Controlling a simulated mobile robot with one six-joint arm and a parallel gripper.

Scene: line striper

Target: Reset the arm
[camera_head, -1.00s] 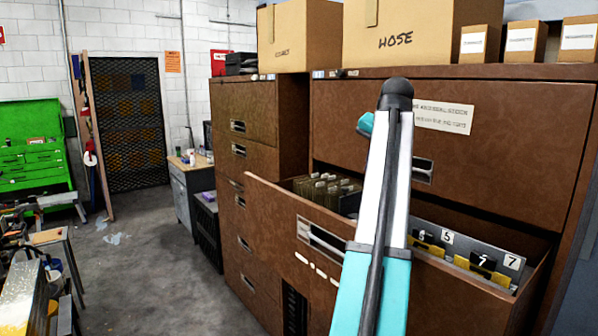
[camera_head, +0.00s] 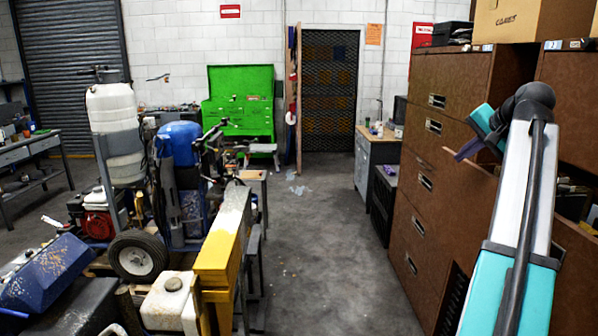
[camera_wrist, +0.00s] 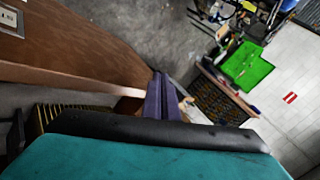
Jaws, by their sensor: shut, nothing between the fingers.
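My arm rises at the right of the head view, white and teal with a black cable along it, and bends at a dark elbow. My gripper (camera_head: 462,155) shows as purple fingers beyond the elbow, pointing left in front of the brown filing cabinet (camera_head: 428,165). In the wrist view the gripper's two purple fingers (camera_wrist: 161,90) lie side by side, shut and empty. The open drawer (camera_wrist: 70,50) runs close to the left of the fingers in that view. The teal and black wrist housing hides the lower part of the wrist view.
A clear concrete floor aisle (camera_head: 320,260) runs ahead to the mesh door (camera_head: 330,95). A yellow beam (camera_head: 222,255) and a line striper with a wheel (camera_head: 136,256) crowd the left. A green tool chest (camera_head: 240,100) and a small grey cabinet (camera_head: 375,165) stand farther back.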

